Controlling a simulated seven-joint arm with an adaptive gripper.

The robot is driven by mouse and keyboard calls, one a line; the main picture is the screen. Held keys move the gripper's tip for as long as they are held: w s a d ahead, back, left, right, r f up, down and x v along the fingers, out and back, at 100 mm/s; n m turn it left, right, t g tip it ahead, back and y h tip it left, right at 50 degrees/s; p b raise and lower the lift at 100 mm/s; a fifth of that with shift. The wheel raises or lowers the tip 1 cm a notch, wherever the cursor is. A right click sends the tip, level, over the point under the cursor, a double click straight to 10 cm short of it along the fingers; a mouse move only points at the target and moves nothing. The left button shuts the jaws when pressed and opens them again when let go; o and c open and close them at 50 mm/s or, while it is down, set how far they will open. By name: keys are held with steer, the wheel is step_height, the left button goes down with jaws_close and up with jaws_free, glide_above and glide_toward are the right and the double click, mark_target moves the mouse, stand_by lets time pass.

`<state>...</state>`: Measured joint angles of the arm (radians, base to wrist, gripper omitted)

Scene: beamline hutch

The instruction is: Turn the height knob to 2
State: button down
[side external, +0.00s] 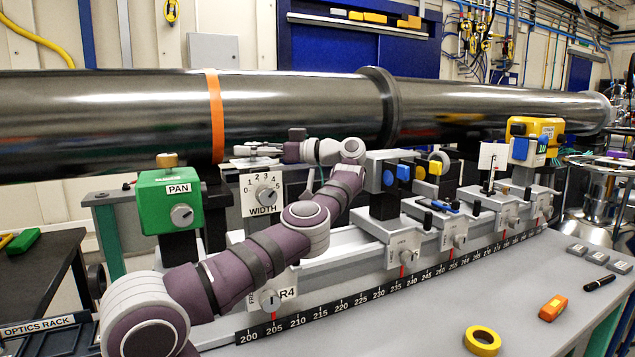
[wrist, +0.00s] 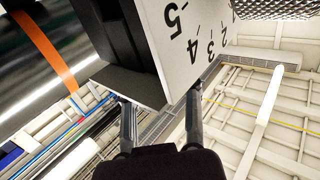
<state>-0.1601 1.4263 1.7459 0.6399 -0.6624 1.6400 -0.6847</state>
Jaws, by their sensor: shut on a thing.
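My gripper (side external: 262,150) is low over the top of the white-faced box marked WIDTH (side external: 246,193), left of centre in the side view. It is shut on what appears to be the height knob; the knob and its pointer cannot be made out. In the wrist view the two fingers (wrist: 160,105) stand apart beside a dark block corner (wrist: 128,85). A tilted white number face (wrist: 170,60) shows 5, 4, 3 and 2. The grey width knob (side external: 265,195) on the front is free of my gripper.
The large dark pipe (side external: 290,105) with an orange band (side external: 215,115) runs close behind. A green PAN box (side external: 170,201) stands to the left. Several carriages with knobs stand along the scaled rail (side external: 385,293) to the right. Yellow tape (side external: 482,341) lies on the grey table.

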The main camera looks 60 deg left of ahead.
steer(key=shift+r, duration=0.1)
steer(key=c, duration=0.7)
jaws_free()
steer(key=shift+c, duration=0.2)
